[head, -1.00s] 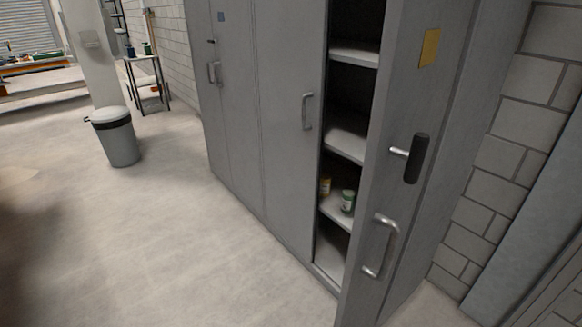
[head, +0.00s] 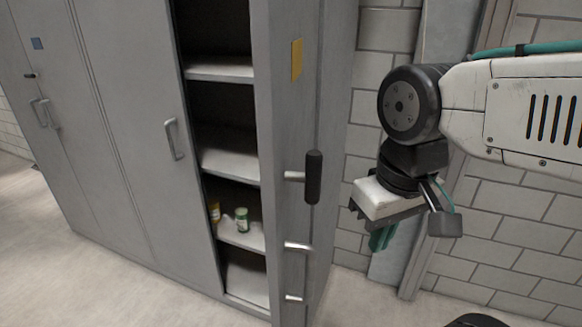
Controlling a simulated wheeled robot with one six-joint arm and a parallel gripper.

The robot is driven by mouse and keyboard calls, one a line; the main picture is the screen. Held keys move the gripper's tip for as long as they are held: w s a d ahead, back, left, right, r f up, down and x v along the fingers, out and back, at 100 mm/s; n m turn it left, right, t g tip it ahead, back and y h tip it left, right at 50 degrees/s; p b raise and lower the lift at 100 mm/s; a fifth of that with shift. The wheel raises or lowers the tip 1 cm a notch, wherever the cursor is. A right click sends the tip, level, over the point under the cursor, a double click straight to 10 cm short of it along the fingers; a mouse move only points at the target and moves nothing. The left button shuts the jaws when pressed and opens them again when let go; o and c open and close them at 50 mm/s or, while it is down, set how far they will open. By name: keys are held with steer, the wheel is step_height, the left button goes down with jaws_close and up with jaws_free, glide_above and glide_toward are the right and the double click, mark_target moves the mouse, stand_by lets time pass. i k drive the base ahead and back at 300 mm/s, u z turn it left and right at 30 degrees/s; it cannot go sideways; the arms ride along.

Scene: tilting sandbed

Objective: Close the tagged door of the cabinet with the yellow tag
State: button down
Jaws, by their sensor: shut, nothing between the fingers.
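The grey tagged door (head: 283,120) of the cabinet stands open and appears nearly edge-on, with shelves showing to its left. The yellow tag (head: 296,60) is high on the door. A black-gripped lever handle (head: 313,177) sticks out at mid-height, and a metal pull handle (head: 297,247) is below it. My gripper (head: 383,238) is shut and empty, pointing down to the right of the door and apart from it. Its fingertips are small and partly hidden under its body.
A closed grey door (head: 135,130) with its own handle is left of the open shelves. A green-and-white jar (head: 242,220) and an orange container (head: 214,211) stand on a lower shelf. A block wall (head: 520,215) is behind my arm. Floor is clear at lower left.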

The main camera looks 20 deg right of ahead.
mark_target(285, 34)
steer(key=z, duration=1.4)
steer(key=k, duration=0.8)
steer(key=u, duration=1.65)
